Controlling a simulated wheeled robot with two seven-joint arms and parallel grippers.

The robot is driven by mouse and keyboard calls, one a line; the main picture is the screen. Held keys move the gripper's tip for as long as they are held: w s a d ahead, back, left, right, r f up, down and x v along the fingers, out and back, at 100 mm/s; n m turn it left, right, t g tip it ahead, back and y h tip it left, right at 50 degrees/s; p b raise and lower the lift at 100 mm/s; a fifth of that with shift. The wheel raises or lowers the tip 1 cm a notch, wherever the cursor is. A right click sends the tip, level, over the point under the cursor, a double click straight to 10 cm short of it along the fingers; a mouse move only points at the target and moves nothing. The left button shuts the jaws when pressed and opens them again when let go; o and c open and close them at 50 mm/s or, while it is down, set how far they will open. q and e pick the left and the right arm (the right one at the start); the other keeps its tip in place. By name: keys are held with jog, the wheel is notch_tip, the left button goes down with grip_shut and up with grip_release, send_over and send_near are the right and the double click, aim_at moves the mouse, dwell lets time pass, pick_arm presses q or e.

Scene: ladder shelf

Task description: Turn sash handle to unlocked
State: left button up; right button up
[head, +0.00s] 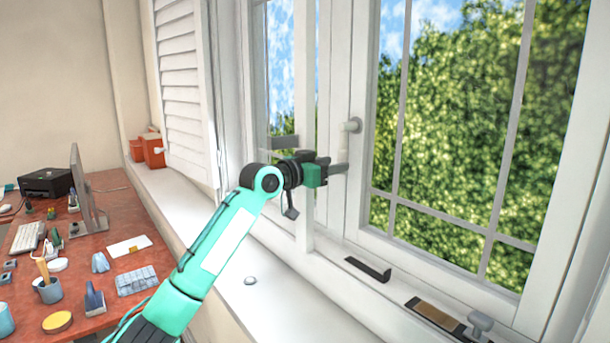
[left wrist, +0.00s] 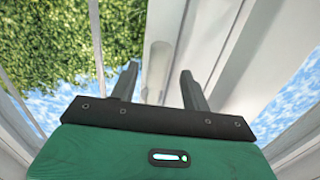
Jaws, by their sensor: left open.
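The white sash handle (head: 350,126) is on the white stile of the closed-looking window sash, near the middle of the head view. Its rounded upper end shows; the lower part is partly hidden by my gripper. My left gripper (head: 336,162) is at the window just below that upper end. In the left wrist view, the two dark fingers of my left gripper (left wrist: 158,88) are apart. A pale bar, seemingly the handle's grip (left wrist: 157,72), lies between them in the picture. I cannot tell whether the fingers touch it. My right gripper is not in view.
A white sill (head: 245,285) runs below the window, with a dark stay (head: 368,269) and a silvery fitting (head: 480,324) at the lower right. A louvred shutter (head: 182,90) stands left. A cluttered red desk (head: 110,262) fills the lower left.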

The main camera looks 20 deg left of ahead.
pick_arm(q)
jog(key=b+v, duration=0.2)
jog(key=v, duration=0.8)
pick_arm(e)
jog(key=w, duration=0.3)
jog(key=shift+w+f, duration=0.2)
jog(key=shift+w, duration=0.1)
pick_arm(q)
jog(key=shift+w+f, duration=0.1)
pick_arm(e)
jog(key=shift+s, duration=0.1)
